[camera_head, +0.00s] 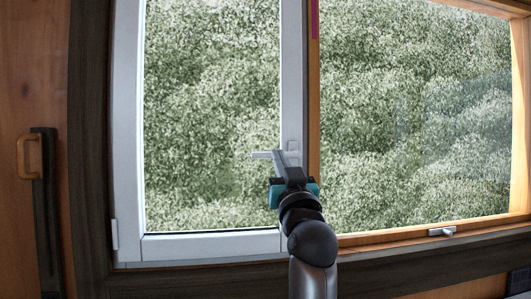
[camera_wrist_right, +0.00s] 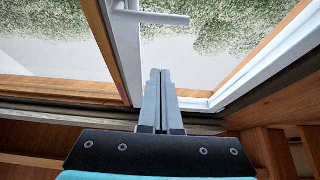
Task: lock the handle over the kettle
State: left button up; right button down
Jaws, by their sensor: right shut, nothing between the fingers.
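A white window handle (camera_head: 262,155) is on the right upright of a white-framed window sash (camera_head: 131,120). Its lever lies level, pointing left in the head view. In the right wrist view the handle (camera_wrist_right: 165,19) is at the top, with its lever pointing right. My right gripper (camera_head: 280,154) is shut and empty, and covers part of the handle in the head view. In the right wrist view its fingertips (camera_wrist_right: 160,73) are apart from the lever. No kettle shows in either view. My left gripper is out of view.
A second small handle (camera_head: 441,231) sits on the bottom rail of the wooden-framed window (camera_head: 380,239) at right. A dark upright bar with a wooden grip (camera_head: 30,157) is on the left wall. A dark frame (camera_head: 88,150) surrounds the windows.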

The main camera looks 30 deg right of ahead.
pick_arm(q)
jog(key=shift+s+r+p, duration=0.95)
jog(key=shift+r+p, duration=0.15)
jog(key=shift+p, duration=0.05)
pick_arm(e)
jog(key=w+d+r, duration=0.1)
jog(key=w+d, duration=0.1)
jog(key=w, duration=0.7)
jog(key=shift+w+d+r, duration=0.15)
jog(key=shift+w+d, duration=0.05)
jog(key=shift+d, duration=0.05)
